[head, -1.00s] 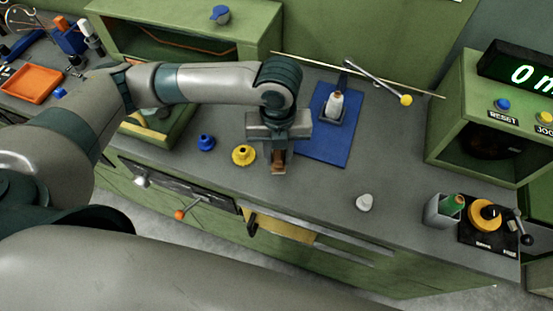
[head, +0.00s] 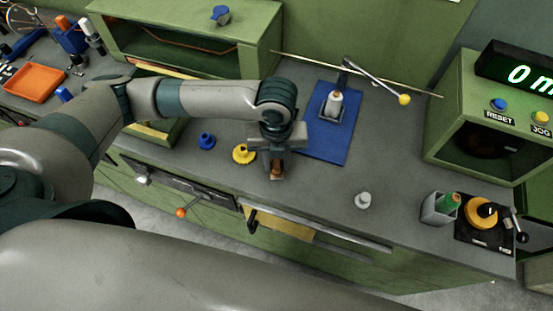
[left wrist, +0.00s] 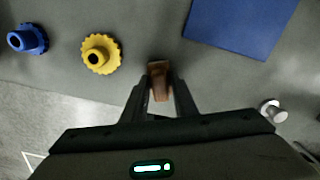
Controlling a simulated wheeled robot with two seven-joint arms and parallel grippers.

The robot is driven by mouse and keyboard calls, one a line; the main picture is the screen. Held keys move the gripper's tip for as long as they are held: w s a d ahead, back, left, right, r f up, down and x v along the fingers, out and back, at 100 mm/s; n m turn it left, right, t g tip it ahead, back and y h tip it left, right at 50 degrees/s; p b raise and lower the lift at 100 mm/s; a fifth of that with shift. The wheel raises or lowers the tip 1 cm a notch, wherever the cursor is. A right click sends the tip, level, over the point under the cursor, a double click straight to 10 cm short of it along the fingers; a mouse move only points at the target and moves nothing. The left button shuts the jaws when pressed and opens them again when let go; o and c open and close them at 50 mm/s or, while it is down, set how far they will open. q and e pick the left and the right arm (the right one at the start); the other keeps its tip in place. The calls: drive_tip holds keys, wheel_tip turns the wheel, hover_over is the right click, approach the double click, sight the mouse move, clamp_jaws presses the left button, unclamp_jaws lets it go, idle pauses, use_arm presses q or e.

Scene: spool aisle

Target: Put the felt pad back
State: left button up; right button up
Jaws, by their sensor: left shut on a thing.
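My left gripper (head: 276,172) is over the grey bench near its front edge, just right of the yellow knob. It is shut on a small brown block-like piece, which I take to be the felt pad (head: 277,166). In the left wrist view the brown pad (left wrist: 159,78) sits between the fingertips (left wrist: 160,88), with bare grey bench around it. I cannot tell whether the pad touches the bench. My right gripper is not in view.
A yellow knob (head: 243,153) and a blue knob (head: 207,140) stand to the left. Bench between gripper and white knob is clear.

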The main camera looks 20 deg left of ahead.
sight(277, 161)
use_arm(q)
drive_tip(key=shift+f, duration=0.1)
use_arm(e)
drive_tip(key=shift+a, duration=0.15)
use_arm(q)
drive_tip(key=o, duration=1)
drive_tip(key=shift+o, duration=0.2)
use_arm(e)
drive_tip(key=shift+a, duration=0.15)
use_arm(q)
drive_tip(key=shift+w+r, duration=0.1)
drive_tip(key=shift+r, duration=0.3)
wheel_tip(277, 161, up, 12)
drive_tip(key=b, duration=0.2)
drive_tip(key=shift+f+b, duration=0.25)
drive_tip(key=shift+b, duration=0.1)
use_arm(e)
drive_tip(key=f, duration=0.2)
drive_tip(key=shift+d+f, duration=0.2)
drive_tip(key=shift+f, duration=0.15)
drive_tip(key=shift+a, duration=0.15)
